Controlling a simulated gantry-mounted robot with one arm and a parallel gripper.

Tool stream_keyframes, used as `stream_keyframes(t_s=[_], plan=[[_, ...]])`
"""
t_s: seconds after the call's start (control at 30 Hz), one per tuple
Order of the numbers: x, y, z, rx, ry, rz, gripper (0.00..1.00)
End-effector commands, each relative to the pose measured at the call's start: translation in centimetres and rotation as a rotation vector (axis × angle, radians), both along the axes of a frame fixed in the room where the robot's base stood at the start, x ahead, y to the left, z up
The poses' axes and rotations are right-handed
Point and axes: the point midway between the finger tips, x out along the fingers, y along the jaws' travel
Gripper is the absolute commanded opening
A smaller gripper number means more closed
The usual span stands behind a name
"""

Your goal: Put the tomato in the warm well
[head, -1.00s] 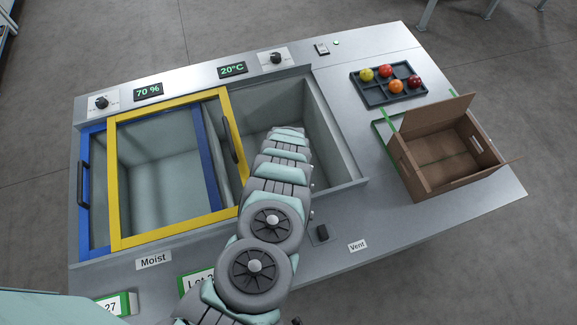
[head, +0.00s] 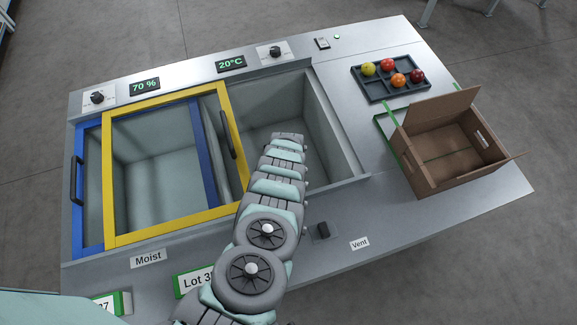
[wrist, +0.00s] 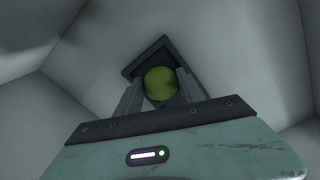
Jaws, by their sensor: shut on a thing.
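A green tomato (wrist: 161,84) is between the two fingers of my gripper (wrist: 160,76) in the wrist view. The gripper is shut on it. Pale walls surround it, and a dark square piece shows behind the tomato; I cannot tell the gap between them. In the head view my arm reaches down into the open right-hand well (head: 318,110), below the 20°C display (head: 230,63); the gripper and tomato are hidden there by the arm. I take this as the warm well.
A yellow-framed glass lid (head: 172,233) and a blue-framed lid (head: 90,190) cover the left, Moist well. The yellow frame's right bar, with a handle, stands beside the arm. Right are a dark tray (head: 385,92) with several fruits and an open cardboard box (head: 425,165).

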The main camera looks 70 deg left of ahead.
Motion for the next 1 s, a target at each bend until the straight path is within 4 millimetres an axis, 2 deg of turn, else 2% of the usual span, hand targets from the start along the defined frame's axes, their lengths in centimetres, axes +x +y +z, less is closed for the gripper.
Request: stream_keyframes(t_s=[0.03, 0.2, 0.3, 0.37, 0.57, 1.0], plan=[[-0.1, -0.3, -0.8, 0.001, 0.000, -0.001, 0.46], [-0.1, -0.4, -0.9, 0.001, 0.000, -0.001, 0.60], [-0.2, -0.4, -0.6, 0.001, 0.000, -0.001, 0.67], [-0.2, -0.4, 0.0, 0.002, -0.001, -0.001, 0.67], [0.1, -0.3, 4.4, 0.000, -0.001, -0.002, 0.67], [0.0, -0.2, 10.9, 0.002, 0.000, -0.001, 0.67]])
